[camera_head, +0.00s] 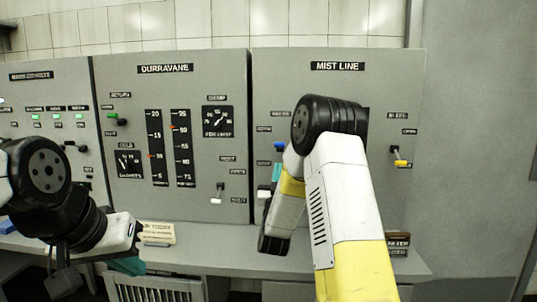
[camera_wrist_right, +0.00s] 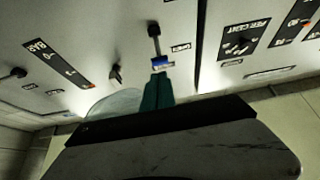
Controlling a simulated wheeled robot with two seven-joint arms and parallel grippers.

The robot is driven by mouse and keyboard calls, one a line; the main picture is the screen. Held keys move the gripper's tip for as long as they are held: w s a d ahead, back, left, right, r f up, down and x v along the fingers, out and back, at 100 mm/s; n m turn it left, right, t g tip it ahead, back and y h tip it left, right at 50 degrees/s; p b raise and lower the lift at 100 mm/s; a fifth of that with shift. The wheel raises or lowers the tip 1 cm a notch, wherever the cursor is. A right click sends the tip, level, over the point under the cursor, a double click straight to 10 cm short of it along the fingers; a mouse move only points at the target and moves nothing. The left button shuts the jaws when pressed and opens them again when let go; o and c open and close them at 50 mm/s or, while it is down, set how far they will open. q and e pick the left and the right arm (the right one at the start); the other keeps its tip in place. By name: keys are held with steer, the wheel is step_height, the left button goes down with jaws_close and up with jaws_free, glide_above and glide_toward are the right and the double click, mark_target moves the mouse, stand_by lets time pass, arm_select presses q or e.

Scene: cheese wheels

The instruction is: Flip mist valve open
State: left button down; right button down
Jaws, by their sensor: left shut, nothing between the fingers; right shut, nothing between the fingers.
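On the grey panel headed MIST LINE (camera_head: 337,66), a blue-tipped lever (camera_head: 279,146) shows left of my right arm, and a yellow-tipped lever (camera_head: 400,161) is at the right. Their small labels are too blurred to read, so I cannot tell which is the mist valve. My right gripper (camera_head: 276,172) shows teal fingers just below the blue lever, partly hidden by my forearm. In the right wrist view the shut teal fingers (camera_wrist_right: 157,84) point at the blue tip (camera_wrist_right: 160,63); contact is unclear. My left gripper (camera_head: 127,265) is low at the left, shut and away from the panels.
The OURRAVANE panel (camera_head: 165,68) stands to the left with gauges, a green-tipped lever (camera_head: 113,116) and a white-tipped lever (camera_head: 216,200). A narrow grey ledge (camera_head: 215,250) runs below the panels, with a cream sign (camera_head: 157,232) on it. My right arm hides the middle of the MIST LINE panel.

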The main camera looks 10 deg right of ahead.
mark_target(279, 146)
steer(key=x, duration=0.9)
steer(key=shift+r+g, duration=0.4)
steer(key=shift+r, duration=0.25)
steer(key=shift+w+r, duration=0.15)
steer(key=shift+r, duration=0.3)
steer(key=shift+f, duration=0.1)
